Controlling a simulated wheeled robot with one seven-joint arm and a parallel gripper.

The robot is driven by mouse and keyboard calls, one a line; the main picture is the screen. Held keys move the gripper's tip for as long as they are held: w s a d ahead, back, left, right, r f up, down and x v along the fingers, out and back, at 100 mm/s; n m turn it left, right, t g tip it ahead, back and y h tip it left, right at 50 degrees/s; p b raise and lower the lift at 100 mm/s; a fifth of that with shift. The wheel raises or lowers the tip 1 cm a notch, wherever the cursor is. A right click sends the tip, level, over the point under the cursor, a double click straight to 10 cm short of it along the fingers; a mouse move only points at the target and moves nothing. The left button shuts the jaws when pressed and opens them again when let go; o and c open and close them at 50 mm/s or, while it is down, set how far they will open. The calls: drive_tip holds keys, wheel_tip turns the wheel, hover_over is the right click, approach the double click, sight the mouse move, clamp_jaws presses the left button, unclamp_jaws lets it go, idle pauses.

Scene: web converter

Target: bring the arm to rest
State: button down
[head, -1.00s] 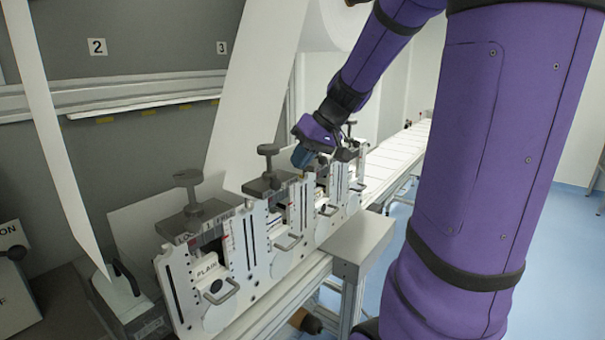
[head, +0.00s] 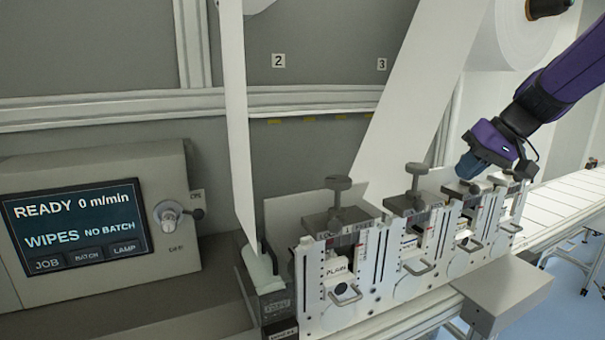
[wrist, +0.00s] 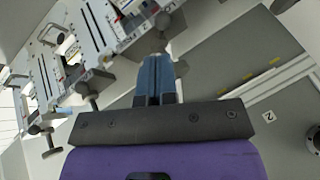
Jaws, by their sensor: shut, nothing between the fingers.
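My arm is purple and comes in from the right edge of the head view. My gripper (head: 468,168) has blue fingers and is over the far part of the row of white machine stations. In the wrist view the blue fingers of my gripper (wrist: 156,68) lie side by side, shut, with nothing between them. The white station plates (head: 335,290) stand in a row with grey knobbed clamps on top. In the head view I cannot tell whether the fingertips touch the station below them.
A control panel (head: 75,225) reading READY 0 m/min, WIPES NO BATCH stands at left, with a knob (head: 170,215) beside its screen. White web sheets (head: 420,90) run down to the stations. A grey box (head: 503,290) juts out in front. A white conveyor (head: 565,205) runs off right.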

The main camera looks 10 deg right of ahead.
drive_tip(key=s+a+f+n+h, duration=0.1)
drive_tip(key=s+a+h, duration=0.3)
drive_tip(key=s+a, duration=1.2)
drive_tip(key=shift+s+f+n, duration=0.15)
drive_tip(key=shift+s+n, duration=0.15)
drive_tip(key=shift+s, duration=0.15)
